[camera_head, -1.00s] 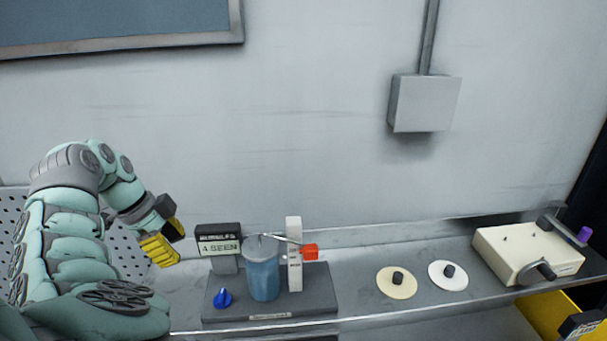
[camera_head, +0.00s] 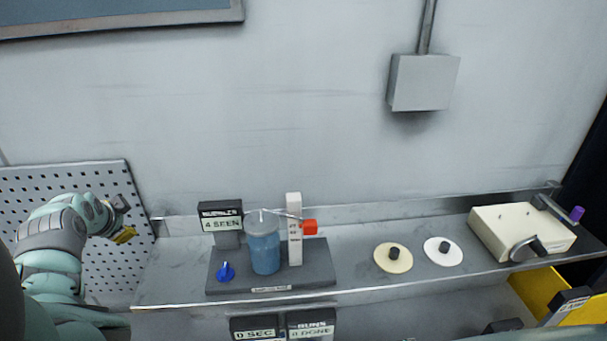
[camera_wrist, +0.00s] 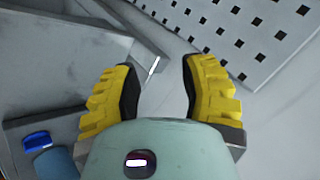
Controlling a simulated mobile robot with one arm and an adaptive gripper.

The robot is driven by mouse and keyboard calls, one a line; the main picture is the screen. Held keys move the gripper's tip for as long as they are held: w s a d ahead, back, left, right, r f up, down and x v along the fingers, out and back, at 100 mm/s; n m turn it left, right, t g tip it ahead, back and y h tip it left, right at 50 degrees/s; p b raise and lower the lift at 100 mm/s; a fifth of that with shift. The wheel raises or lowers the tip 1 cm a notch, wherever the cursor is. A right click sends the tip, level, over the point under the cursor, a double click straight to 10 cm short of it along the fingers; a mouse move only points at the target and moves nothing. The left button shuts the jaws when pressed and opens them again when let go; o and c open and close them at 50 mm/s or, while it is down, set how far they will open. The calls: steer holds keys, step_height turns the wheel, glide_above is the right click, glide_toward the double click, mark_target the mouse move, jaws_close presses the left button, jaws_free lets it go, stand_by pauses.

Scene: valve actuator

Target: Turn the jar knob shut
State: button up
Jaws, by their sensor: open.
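The jar (camera_head: 265,250) is a blue-filled clear cylinder standing on a dark base plate on the shelf. A blue knob (camera_head: 225,271) sits on the plate to the left of the jar. An orange-red block (camera_head: 309,227) is on the white post (camera_head: 294,230) right of the jar. My gripper (camera_head: 125,235) is left of the shelf's end, in front of the pegboard, well apart from the jar. In the wrist view my yellow-padded gripper (camera_wrist: 160,88) is open and empty. The blue knob (camera_wrist: 37,141) and part of the jar (camera_wrist: 57,163) show at lower left there.
A sign reading "4 SEEN" (camera_head: 221,222) stands behind the knob. Two discs with dark knobs, cream (camera_head: 393,263) and white (camera_head: 443,256), lie to the right. A cream box with a crank (camera_head: 520,230) stands at the far right. The pegboard (camera_head: 80,190) is at left.

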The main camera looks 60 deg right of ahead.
steer(key=shift+w+a+r+n+t+h, duration=0.15)
steer(key=shift+w+a+r+n+t, duration=0.3)
steer(key=shift+a+t, duration=0.25)
steer(key=shift+w+a+r+n+t+h, duration=0.2)
steer(key=shift+w+a+r+n+t, duration=0.1)
steer(key=shift+w+a+n+t, duration=0.3)
steer(key=shift+w+a+r+n+t+h, duration=0.15)
steer(key=shift+w+a+r+n+t, duration=0.25)
steer(key=shift+a+t, duration=0.35)
